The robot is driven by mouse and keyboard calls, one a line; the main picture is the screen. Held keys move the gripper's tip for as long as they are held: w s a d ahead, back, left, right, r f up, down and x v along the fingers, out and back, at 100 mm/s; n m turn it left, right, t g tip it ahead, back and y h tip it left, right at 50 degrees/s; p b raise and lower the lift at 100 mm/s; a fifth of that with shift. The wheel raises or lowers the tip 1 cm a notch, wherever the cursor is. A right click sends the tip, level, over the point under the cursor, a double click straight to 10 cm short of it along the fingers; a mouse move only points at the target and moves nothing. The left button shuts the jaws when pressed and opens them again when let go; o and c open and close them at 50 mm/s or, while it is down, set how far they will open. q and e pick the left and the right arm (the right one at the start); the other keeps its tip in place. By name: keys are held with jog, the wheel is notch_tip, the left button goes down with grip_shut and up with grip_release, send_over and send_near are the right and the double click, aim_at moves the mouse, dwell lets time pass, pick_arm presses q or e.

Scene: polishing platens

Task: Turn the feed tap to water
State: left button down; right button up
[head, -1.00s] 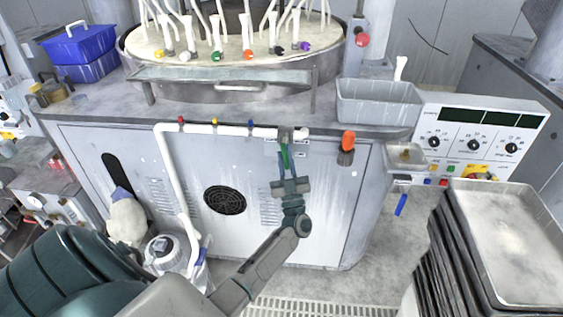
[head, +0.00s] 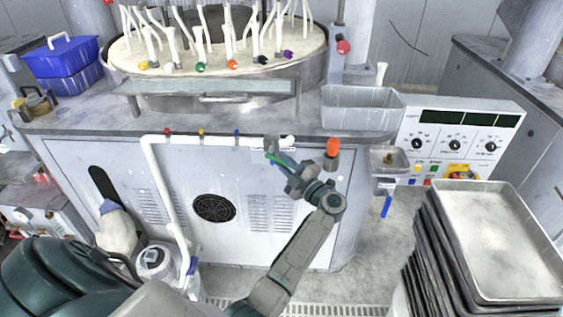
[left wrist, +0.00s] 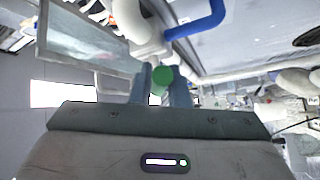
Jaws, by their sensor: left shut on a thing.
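A white feed pipe (head: 215,139) runs along the front of the machine's cabinet, with small red (head: 167,131), yellow (head: 201,132) and blue (head: 237,132) parts along it. Near its right end is a grey valve body (head: 271,143) with a green tap handle (head: 273,157), which slants down to the right. My left gripper (head: 282,162) is shut on the green handle. In the left wrist view the green handle (left wrist: 161,79) sits between the two fingers, with a blue handle (left wrist: 203,22) above it. My right gripper is not in view.
An orange-topped knob (head: 333,147) is just right of my gripper. A grey bin (head: 362,108) stands on the bench above, and a control panel (head: 458,137) and stacked trays (head: 497,240) are at the right.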

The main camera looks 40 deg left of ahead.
pick_arm(q)
jog(key=shift+w+d+r+n+g+h+p, duration=0.1)
jog(key=shift+r+n+g+h+p, duration=0.15)
jog(key=shift+r+n+h+p, duration=0.3)
jog(key=shift+d+r+n+g+h+p, duration=0.1)
jog(key=shift+r+n+g+h+p, duration=0.15)
jog(key=shift+n+h, duration=0.35)
jog(key=shift+r+n+h+p, duration=0.25)
jog(key=shift+n+h+p, duration=0.3)
jog(key=shift+n, duration=0.1)
jog(key=c, duration=1.4)
grip_release()
